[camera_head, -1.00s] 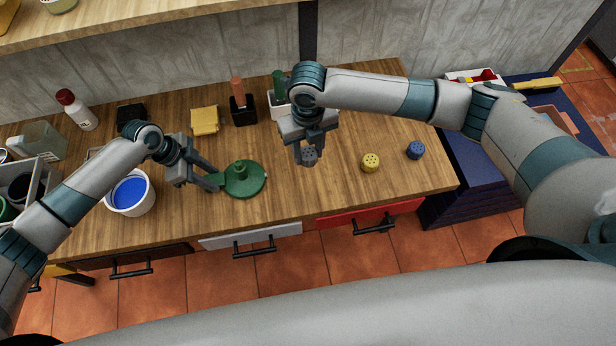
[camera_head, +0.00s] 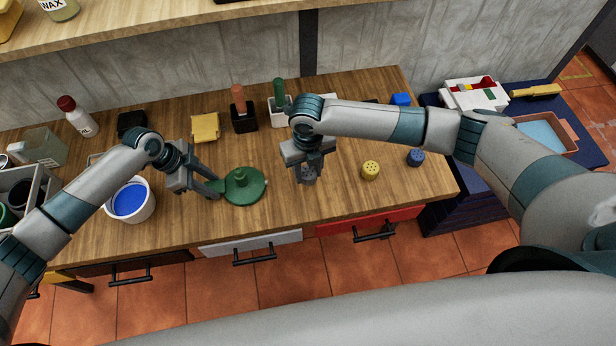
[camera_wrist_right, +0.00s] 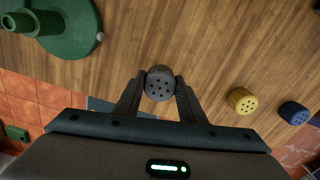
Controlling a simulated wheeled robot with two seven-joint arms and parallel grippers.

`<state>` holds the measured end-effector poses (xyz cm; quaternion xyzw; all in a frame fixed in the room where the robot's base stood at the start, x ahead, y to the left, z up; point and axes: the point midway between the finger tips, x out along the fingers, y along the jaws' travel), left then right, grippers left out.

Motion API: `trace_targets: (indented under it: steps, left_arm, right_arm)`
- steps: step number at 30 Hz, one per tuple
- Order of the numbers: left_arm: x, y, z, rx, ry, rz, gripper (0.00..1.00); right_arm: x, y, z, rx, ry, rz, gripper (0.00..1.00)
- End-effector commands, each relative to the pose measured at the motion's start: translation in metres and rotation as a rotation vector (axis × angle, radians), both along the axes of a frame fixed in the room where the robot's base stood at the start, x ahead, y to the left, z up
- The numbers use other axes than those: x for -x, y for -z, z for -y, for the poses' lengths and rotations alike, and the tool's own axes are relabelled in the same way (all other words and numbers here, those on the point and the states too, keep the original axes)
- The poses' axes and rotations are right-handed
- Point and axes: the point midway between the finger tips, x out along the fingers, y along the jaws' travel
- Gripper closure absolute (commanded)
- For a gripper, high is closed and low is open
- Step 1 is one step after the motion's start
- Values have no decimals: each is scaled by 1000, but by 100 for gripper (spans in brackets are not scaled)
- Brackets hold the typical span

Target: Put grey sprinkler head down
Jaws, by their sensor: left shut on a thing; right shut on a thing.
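The grey sprinkler head (camera_wrist_right: 160,84), a small ribbed cap with dark holes on top, is between the fingertips of my right gripper (camera_wrist_right: 158,88), which is shut on it. In the head view my right gripper (camera_head: 308,175) points down at the worktop, with the grey head (camera_head: 309,174) low between its fingers. I cannot tell whether it touches the wood. My left gripper (camera_head: 217,189) is shut on the green round item (camera_head: 243,187), a disc with a raised neck, at its left edge.
A yellow sprinkler head (camera_head: 370,171) and a blue one (camera_head: 415,157) stand to the right on the wooden worktop (camera_head: 340,200). A white bucket of blue paint (camera_head: 131,199) stands left. Holders with brushes (camera_head: 243,117) stand behind. Bare wood lies around the grey head.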

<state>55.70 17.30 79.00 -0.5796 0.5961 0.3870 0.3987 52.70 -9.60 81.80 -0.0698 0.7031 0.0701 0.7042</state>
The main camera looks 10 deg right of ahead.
Motion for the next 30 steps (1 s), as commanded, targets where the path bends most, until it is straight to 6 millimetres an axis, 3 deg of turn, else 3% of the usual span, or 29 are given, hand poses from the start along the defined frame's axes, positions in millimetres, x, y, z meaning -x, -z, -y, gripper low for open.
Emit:
trace_targets:
  steps: [5,15,28,29,30]
  left_arm:
    - [1,2,0,-2,0,-2,100]
    - [1,1,0,-2,0,-2,100]
    - [1,1,0,-2,0,-2,100]
    - [1,1,0,-2,0,-2,100]
    - [1,1,0,-2,0,-2,100]
  right_arm:
    - [0,5,0,0,0,-1,91]
    - [0,37,0,0,0,-1,91]
    - [0,41,0,0,0,-1,91]
    - [0,41,0,0,0,0,57]
    - [0,41,0,0,0,0,47]
